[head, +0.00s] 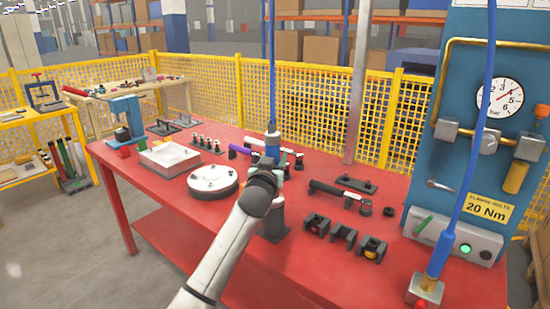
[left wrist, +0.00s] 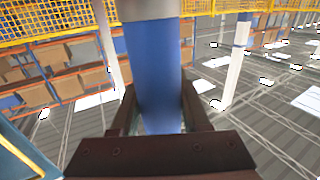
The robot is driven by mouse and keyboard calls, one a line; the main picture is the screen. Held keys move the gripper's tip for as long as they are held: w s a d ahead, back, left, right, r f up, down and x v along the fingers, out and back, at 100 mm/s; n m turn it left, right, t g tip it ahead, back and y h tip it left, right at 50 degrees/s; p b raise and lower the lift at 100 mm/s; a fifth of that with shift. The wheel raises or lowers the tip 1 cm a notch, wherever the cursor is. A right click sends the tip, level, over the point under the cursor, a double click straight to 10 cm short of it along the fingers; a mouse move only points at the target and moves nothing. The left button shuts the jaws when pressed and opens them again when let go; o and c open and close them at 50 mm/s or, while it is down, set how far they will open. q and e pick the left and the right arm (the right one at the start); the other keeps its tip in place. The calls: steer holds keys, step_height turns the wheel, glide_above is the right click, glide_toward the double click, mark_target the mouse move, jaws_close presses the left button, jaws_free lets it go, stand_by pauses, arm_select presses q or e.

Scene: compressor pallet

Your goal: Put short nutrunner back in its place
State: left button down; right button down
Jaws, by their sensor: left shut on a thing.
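The short nutrunner, a blue cylinder (head: 272,143) on a blue hose, stands upright over the red table in the head view. My left gripper (head: 266,182) is shut around it. In the left wrist view its blue body (left wrist: 152,75) lies between the two dark fingers of my left gripper (left wrist: 152,125). A dark grey block-like stand (head: 273,222) is directly below the gripper. The tool's lower end is hidden by my gripper, so I cannot tell whether it touches the stand. My right gripper is not in view.
A second blue tool (head: 439,255) on a hose stands in a holder (head: 425,291) at the right front. Black brackets (head: 343,236), a white round part (head: 212,181) and a white tray (head: 169,157) occupy the red table (head: 330,276). A blue gauge panel (head: 478,140) rises at right.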

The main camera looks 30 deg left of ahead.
arm_select(q)
steer(key=c, duration=0.5)
jaws_free()
steer(key=shift+s+r, duration=0.1)
steer(key=shift+r, duration=0.1)
steer(key=shift+c, duration=0.2)
steer(key=shift+o, duration=1.2)
steer(key=shift+f, duration=0.15)
steer(key=v, duration=1.2)
steer(key=shift+s, duration=0.2)
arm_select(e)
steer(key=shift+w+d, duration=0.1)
arm_select(q)
steer(key=shift+d, duration=0.15)
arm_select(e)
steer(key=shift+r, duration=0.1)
